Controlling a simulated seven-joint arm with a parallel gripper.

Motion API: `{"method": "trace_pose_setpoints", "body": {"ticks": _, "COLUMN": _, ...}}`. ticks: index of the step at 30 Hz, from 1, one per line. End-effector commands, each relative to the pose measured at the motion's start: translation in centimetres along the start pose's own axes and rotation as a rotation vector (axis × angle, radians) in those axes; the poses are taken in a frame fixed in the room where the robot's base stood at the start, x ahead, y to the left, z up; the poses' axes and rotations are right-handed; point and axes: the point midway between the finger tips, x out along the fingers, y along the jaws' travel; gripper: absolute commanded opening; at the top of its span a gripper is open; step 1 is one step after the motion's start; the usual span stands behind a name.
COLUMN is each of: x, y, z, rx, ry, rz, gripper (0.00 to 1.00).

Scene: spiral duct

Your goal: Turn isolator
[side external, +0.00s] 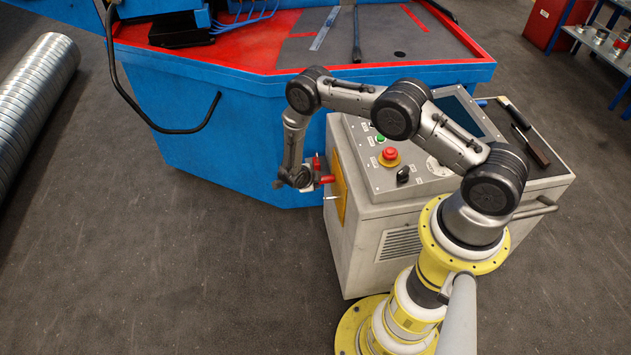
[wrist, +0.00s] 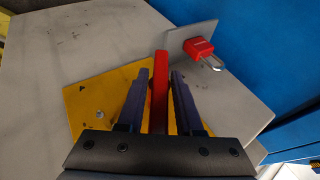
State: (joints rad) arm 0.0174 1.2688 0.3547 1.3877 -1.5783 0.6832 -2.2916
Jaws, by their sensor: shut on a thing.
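The isolator is a red handle (wrist: 160,85) over a yellow plate (wrist: 85,102) on the side of the grey cabinet. My gripper (wrist: 160,82) is shut on the red handle, with one dark finger on each side of it. The handle's lower end is hidden behind my gripper body. In the side external view, my gripper (side external: 318,181) is at the cabinet's left side, by the yellow plate (side external: 339,186). A red padlock (wrist: 198,46) with a metal shackle hangs at a grey bracket (wrist: 190,38), just right of the handle's far end in the wrist view.
The grey control cabinet (side external: 372,235) has a top panel with a red emergency button (side external: 390,153), a black knob (side external: 403,174) and a screen. A blue machine (side external: 235,150) stands close behind. Open dark floor (side external: 200,270) lies to the left.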

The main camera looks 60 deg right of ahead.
Motion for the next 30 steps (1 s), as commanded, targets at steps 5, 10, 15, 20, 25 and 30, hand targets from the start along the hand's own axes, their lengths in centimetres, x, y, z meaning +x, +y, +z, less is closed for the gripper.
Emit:
{"method": "trace_pose_setpoints", "body": {"ticks": 5, "x": 0.00, "y": -0.08, "z": -0.02, "rx": -0.031, "ry": 0.001, "rz": 0.088, "gripper": 0.00}}
{"method": "trace_pose_setpoints", "body": {"ticks": 10, "x": 0.03, "y": -0.08, "z": -0.02, "rx": -0.057, "ry": 0.001, "rz": 0.146, "gripper": 0.00}}
{"method": "trace_pose_setpoints", "body": {"ticks": 15, "x": 0.05, "y": -0.08, "z": -0.05, "rx": -0.073, "ry": 0.003, "rz": 0.179, "gripper": 0.00}}
{"method": "trace_pose_setpoints", "body": {"ticks": 20, "x": 0.05, "y": -0.05, "z": -0.06, "rx": -0.081, "ry": 0.003, "rz": 0.193, "gripper": 0.00}}
{"method": "trace_pose_setpoints", "body": {"ticks": 25, "x": 0.05, "y": -0.04, "z": -0.07, "rx": -0.082, "ry": 0.004, "rz": 0.196, "gripper": 0.00}}
{"method": "trace_pose_setpoints", "body": {"ticks": 30, "x": 0.06, "y": -0.03, "z": -0.09, "rx": -0.083, "ry": 0.004, "rz": 0.196, "gripper": 0.00}}
